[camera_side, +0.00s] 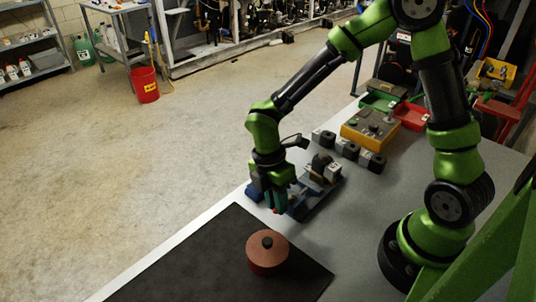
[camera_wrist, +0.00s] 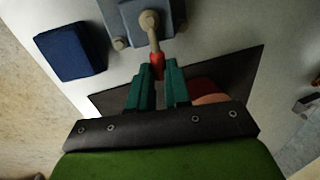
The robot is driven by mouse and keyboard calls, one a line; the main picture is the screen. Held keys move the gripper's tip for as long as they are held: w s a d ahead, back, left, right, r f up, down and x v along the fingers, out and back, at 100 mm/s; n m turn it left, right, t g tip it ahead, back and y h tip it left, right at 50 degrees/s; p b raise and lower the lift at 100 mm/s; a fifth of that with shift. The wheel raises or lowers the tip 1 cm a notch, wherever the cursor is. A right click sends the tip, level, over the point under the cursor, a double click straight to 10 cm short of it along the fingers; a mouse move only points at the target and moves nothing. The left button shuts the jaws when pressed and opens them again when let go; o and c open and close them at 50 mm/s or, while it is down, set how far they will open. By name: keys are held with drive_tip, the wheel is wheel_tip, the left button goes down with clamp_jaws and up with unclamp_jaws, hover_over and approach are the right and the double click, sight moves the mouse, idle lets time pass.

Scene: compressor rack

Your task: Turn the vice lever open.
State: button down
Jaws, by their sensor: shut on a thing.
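The vice (camera_side: 318,192) is a blue-grey device with a dark round part on top, standing on the table. In the wrist view the vice (camera_wrist: 128,18) is cut off by the top edge. Its lever (camera_wrist: 153,35) is a pale bar from a round pivot, with a red tip (camera_wrist: 158,62) pointing toward my gripper. My gripper (camera_wrist: 158,80) has teal fingers shut on the red end of the lever, one on each side. In the side view my gripper (camera_side: 275,202) points down beside the vice and hides the lever.
A blue block (camera_wrist: 70,48) lies left of the vice. A red lidded pot (camera_side: 267,256) stands on a black mat (camera_side: 190,262) in front. Behind are dark-and-grey blocks (camera_side: 347,149), a yellow control box (camera_side: 368,132) and red (camera_side: 412,115) and green bins.

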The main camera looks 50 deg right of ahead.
drive_tip(key=shift+s+n, duration=0.15)
drive_tip(key=shift+n, duration=0.15)
drive_tip(key=c, duration=1.1)
unclamp_jaws()
drive_tip(key=w+r, duration=0.1)
drive_tip(key=r, duration=0.4)
drive_tip(key=w+r, duration=0.1)
drive_tip(key=r, duration=0.5)
drive_tip(key=w+r, duration=0.1)
drive_tip(key=r, duration=0.4)
drive_tip(key=shift+w+r, duration=0.15)
drive_tip(key=shift+r, duration=0.15)
drive_tip(key=shift+s+d+r+m+t+y, duration=0.55)
drive_tip(key=shift+s+d+m+t, duration=0.95)
drive_tip(key=shift+m, duration=2.25)
drive_tip(key=shift+s+d+r+m+t+y, duration=0.1)
drive_tip(key=shift+s+d+r+m+t, duration=1.3)
drive_tip(key=shift+m, duration=2.3)
drive_tip(key=shift+s+d+r+m+t+y, duration=0.25)
drive_tip(key=shift+s+d+m+t, duration=0.75)
drive_tip(key=shift+s+m+t, duration=1.9)
